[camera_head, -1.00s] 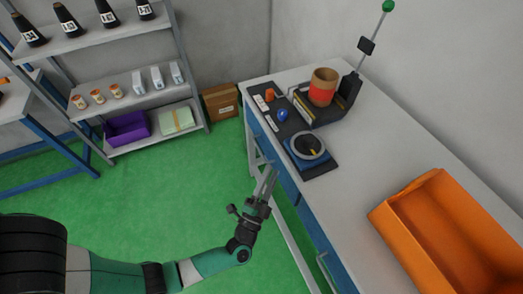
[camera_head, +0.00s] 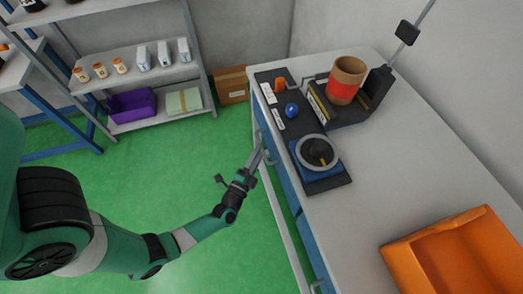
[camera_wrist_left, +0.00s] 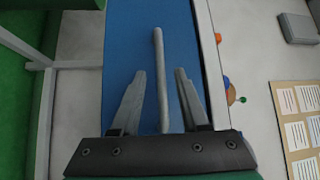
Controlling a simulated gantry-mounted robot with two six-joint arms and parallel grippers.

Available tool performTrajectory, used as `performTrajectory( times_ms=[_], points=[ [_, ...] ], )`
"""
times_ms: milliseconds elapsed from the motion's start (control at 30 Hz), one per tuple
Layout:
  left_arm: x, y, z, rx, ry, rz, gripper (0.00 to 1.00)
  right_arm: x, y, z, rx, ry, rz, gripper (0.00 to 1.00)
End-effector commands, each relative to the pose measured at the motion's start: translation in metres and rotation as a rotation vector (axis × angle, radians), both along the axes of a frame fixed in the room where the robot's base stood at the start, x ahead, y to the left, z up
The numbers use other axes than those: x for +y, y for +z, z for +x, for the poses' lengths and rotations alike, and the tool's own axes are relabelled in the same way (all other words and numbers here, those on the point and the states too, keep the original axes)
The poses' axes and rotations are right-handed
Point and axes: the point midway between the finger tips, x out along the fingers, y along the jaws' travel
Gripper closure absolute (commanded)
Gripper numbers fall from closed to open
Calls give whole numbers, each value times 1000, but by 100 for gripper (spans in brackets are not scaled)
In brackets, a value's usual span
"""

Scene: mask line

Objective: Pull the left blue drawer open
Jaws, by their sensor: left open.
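The left blue drawer (camera_wrist_left: 145,28) fills the middle of the left wrist view, with its long grey bar handle (camera_wrist_left: 160,75) standing out from the front. My left gripper (camera_wrist_left: 157,80) is open, with one finger on each side of the handle; I cannot tell whether either finger touches it. In the head view my left gripper (camera_head: 257,158) is at the bench's front, by the left end of the blue drawer fronts. It partly hides the handle there. The drawer looks shut. My right gripper is not in view.
The white bench (camera_head: 400,180) carries a dark control panel (camera_head: 318,186) with a dial, a cup (camera_head: 346,80) and an orange bin (camera_head: 455,250). A bench leg stands near the gripper. Green floor (camera_head: 130,180) is open in front. Shelves (camera_head: 150,75) stand at the back left.

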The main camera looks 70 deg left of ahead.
Motion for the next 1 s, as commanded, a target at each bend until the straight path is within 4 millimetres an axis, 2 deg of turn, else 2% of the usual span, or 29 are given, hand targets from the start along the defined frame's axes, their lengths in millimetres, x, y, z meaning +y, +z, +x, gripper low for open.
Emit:
performTrajectory(
  times_ms=[33, 200, 467, 700, 1000],
  points=[
    [6, -2, 7, -4, 2, 0, 55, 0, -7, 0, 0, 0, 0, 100],
    [15, 3, 18, -1, 0, 1, 55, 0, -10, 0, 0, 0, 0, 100],
    [16, 4, 19, 0, -1, 0, 55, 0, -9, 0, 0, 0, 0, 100],
    [15, 4, 19, 0, -1, 0, 99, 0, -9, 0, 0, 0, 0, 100],
    [15, 4, 19, -1, -1, 1, 100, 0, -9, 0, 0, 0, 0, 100]
  ],
)
